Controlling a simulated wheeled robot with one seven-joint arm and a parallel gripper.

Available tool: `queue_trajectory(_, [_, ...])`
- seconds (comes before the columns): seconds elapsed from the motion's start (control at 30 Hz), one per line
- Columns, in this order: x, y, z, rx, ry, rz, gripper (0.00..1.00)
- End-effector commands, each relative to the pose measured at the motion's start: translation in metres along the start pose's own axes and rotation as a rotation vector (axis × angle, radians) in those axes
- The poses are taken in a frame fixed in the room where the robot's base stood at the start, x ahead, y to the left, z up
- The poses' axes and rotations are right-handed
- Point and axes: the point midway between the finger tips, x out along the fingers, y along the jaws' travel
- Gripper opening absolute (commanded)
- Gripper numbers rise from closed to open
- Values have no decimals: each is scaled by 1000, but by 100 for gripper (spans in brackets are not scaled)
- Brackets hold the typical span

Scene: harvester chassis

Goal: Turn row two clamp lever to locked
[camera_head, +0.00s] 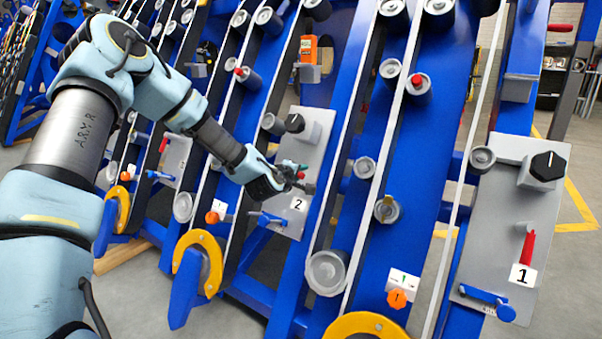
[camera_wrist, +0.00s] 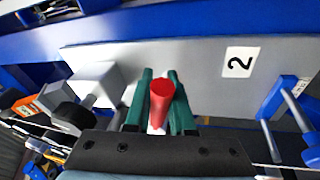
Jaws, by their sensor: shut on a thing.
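The row two panel (camera_head: 312,135) is a grey plate marked by a white "2" label (camera_head: 298,204). The wrist view also shows the plate (camera_wrist: 205,75) and label (camera_wrist: 239,61). The red clamp lever (camera_wrist: 162,103) stands between the green fingers of my gripper (camera_wrist: 161,100), pointing toward the wrist camera. My gripper (camera_head: 294,172) is at the panel, just above the label, shut on this lever. In the head view the gripper mostly hides the lever. The lever's base is hidden in the wrist view.
A black knob (camera_head: 295,123) sits above my gripper, and a blue handle (camera_head: 265,219) lies below left. The row one panel (camera_head: 495,215), with its own red lever (camera_head: 527,247), stands at the right. Blue slanted frames and rollers surround the arm closely.

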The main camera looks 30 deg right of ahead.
Motion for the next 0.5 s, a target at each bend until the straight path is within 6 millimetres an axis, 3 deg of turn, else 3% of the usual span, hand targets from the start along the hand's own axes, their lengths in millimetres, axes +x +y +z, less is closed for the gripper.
queue_trajectory(0.5, [-3,-18,-1,336,-69,82,0])
